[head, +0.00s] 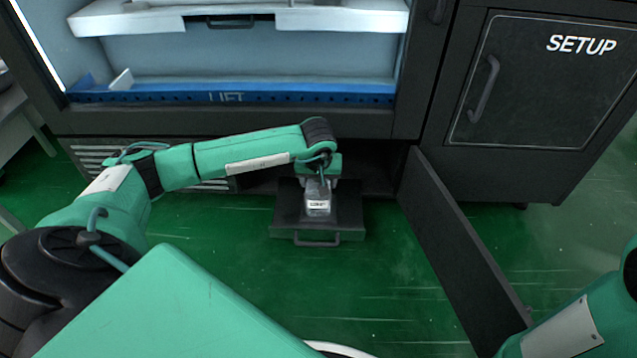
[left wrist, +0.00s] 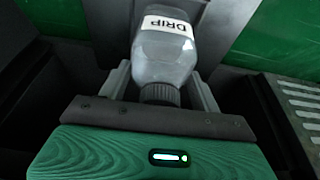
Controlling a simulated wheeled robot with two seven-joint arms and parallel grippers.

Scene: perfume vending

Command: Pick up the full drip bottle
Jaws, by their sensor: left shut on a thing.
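The drip bottle (head: 318,203) is a clear, greyish bottle with a white label, over the black pull-out tray (head: 317,236) at the foot of the machine. In the left wrist view the bottle (left wrist: 166,58) shows its label reading DRIP and a dark ribbed cap toward my gripper. My left gripper (head: 320,182) is above the bottle, its grey fingers on both sides of the neck in the wrist view (left wrist: 162,88), shut on it. I cannot tell whether the bottle touches the tray, nor its fill level. My right gripper is out of view.
An open black door (head: 460,250) stands out to the right of the tray. The blue LIFT ledge (head: 235,93) and a white shelf (head: 340,18) are above. The SETUP cabinet (head: 540,85) is at the right. Green floor (head: 390,290) is clear in front.

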